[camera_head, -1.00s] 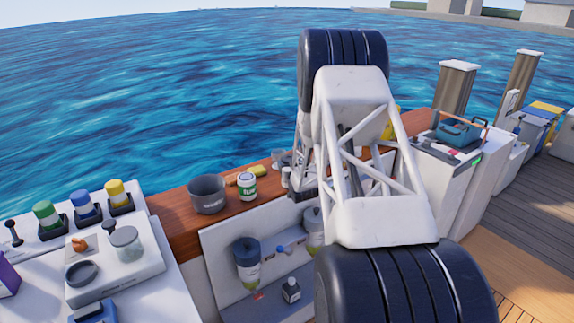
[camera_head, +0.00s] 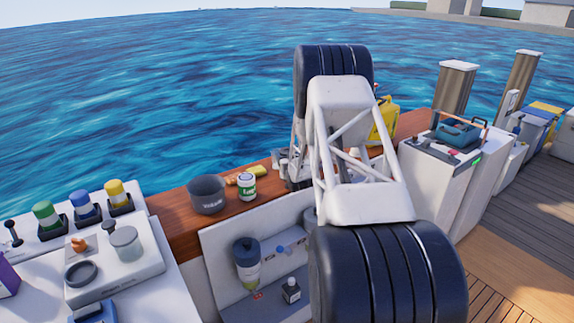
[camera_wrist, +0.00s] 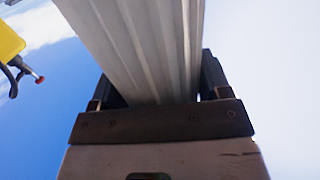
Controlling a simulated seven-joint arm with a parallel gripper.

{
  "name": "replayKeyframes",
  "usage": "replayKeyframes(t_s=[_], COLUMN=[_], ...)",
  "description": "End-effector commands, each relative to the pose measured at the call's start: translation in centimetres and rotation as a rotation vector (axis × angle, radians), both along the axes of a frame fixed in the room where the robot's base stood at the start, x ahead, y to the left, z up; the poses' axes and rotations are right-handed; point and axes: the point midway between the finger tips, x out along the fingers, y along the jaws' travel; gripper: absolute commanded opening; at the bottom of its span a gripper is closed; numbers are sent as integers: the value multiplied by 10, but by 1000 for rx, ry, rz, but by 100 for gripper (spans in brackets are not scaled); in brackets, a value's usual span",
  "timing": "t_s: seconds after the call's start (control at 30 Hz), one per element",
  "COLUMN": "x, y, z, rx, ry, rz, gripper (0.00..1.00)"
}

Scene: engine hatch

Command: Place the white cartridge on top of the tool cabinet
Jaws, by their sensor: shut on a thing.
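The white cartridge fills the upper middle of the wrist view (camera_wrist: 145,45) as a pale, ribbed body. My gripper (camera_wrist: 158,92) is shut on it, with a dark finger at either side. In the head view my arm hides the gripper and I cannot make out the cartridge. A white cabinet (camera_head: 460,187) at the right, with a blue toolbox (camera_head: 458,132) on its top, may be the tool cabinet; no label settles this.
A yellow can (camera_head: 384,122) stands behind my arm. A dark bucket (camera_head: 207,194) and a white-green tin (camera_head: 246,187) stand on the wooden ledge (camera_head: 180,232). A blue-topped filter (camera_head: 247,262) and small bottle (camera_head: 291,290) are below. Wooden deck lies at right.

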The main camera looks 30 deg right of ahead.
Motion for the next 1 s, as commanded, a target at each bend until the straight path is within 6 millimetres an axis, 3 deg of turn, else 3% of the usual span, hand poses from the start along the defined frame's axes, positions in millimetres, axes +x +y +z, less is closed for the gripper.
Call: replayKeyframes(t_s=[0.4, 0.9, 0.93, 1.0], x=[0, 0, 0, 0], y=[0, 0, 0, 0], z=[-32, -38, -38, -38], rx=[0, 0, 0, 0], ry=[0, 0, 0, 0], rz=[0, 0, 0, 0], gripper=[45, 45, 74, 85])
